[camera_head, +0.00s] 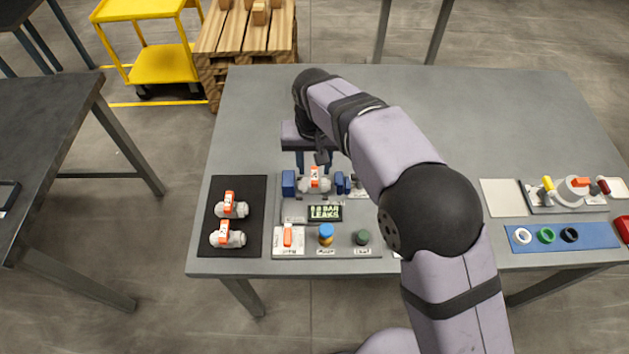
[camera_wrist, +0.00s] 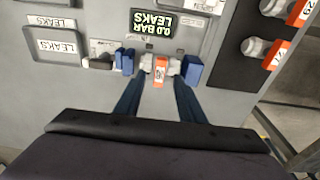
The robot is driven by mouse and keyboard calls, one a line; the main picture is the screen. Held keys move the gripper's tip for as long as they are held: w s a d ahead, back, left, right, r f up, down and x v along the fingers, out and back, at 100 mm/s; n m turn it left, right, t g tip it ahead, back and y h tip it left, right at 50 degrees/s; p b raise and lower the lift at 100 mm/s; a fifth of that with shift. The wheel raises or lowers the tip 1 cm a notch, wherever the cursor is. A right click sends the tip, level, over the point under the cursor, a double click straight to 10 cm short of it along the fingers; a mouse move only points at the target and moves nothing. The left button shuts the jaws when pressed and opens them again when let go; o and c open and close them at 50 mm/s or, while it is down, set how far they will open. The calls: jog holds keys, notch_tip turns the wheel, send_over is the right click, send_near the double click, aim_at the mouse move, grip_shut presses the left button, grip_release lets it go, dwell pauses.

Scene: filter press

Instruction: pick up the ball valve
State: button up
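A white ball valve with an orange handle (camera_head: 314,180) sits in the test fixture between blue clamp blocks. It also shows in the wrist view (camera_wrist: 160,70). Two more such valves, an upper one (camera_head: 231,206) and a lower one (camera_head: 228,235), lie on a black mat (camera_head: 257,188) to the left. My gripper (camera_head: 314,161) is just behind the fixture valve. In the wrist view its two blue fingers (camera_wrist: 158,88) are spread apart, with the valve in line with the gap beyond their tips. Whether the fingers touch the valve cannot be told.
The test panel (camera_head: 350,250) has a display (camera_head: 325,213) with "LEAKS", an orange switch (camera_head: 288,236), a blue-and-yellow knob (camera_head: 326,235) and a green button (camera_head: 362,237). At right are another fixture (camera_head: 540,197) and a blue strip (camera_head: 600,233) with rings. The table's back is clear.

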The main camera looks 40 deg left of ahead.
aim_at(315, 175)
jog(key=shift+w+a+f+p, duration=0.1)
jog(key=shift+f+p, duration=0.1)
jog(key=shift+f, duration=0.65)
jog(key=shift+w+f+p, duration=0.1)
jog(key=shift+f+p, duration=0.05)
jog(key=shift+f, duration=0.65)
grip_shut()
jog(key=shift+r, duration=0.1)
